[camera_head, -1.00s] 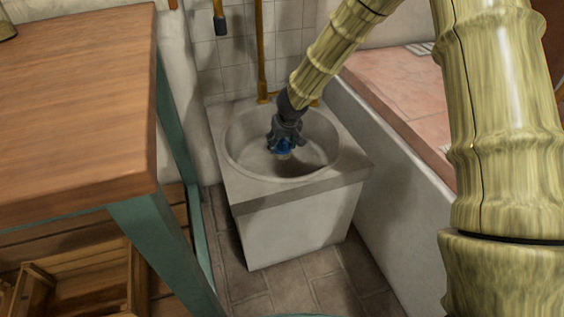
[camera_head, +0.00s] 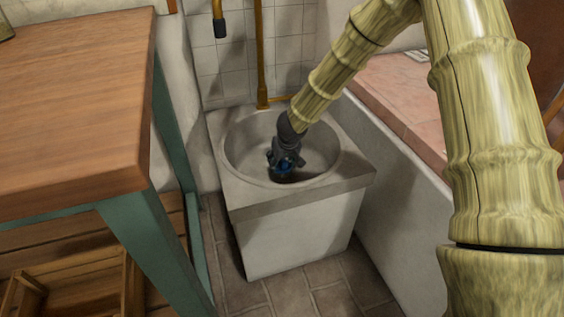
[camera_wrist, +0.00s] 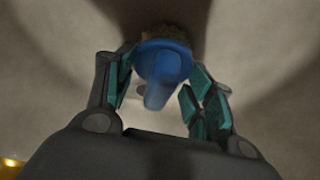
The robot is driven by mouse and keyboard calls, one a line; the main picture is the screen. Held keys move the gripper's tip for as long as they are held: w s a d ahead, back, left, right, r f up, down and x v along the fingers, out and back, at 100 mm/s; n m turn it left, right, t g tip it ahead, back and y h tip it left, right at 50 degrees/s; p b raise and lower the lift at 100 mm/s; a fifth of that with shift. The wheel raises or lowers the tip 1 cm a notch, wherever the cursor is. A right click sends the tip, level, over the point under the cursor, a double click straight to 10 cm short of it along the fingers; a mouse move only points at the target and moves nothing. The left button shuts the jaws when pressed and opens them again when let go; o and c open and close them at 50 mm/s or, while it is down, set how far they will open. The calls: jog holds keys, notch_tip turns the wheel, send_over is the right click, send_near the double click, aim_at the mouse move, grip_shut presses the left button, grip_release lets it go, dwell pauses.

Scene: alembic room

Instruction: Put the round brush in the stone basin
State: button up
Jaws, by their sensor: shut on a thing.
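The round brush (camera_wrist: 160,65) is blue with a tan bristle edge at its far side. In the wrist view it sits between the teal pads of my gripper (camera_wrist: 165,88), which is shut on it. In the head view my gripper (camera_head: 286,164) points down inside the stone basin (camera_head: 240,195), a pale square block with a round bowl. Only a bit of the brush's blue shows there, low in the bowl. I cannot tell whether the bristles touch the bowl's bottom.
A wooden table (camera_head: 75,100) with teal legs stands at the left, with a wooden crate (camera_head: 80,285) below it. A brass pipe (camera_head: 261,60) rises behind the basin. A pink-topped ledge (camera_head: 395,95) runs along the right. Tiled floor shows in front.

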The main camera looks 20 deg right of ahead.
jog(key=shift+f, duration=0.15)
jog(key=o, duration=1.1)
jog(key=shift+c, duration=0.2)
jog(key=shift+r, duration=0.2)
jog(key=shift+s+r+p, duration=0.1)
jog(key=shift+r+p, duration=0.25)
jog(key=p+v, duration=0.3)
jog(key=v, duration=0.8)
jog(key=shift+r, duration=0.1)
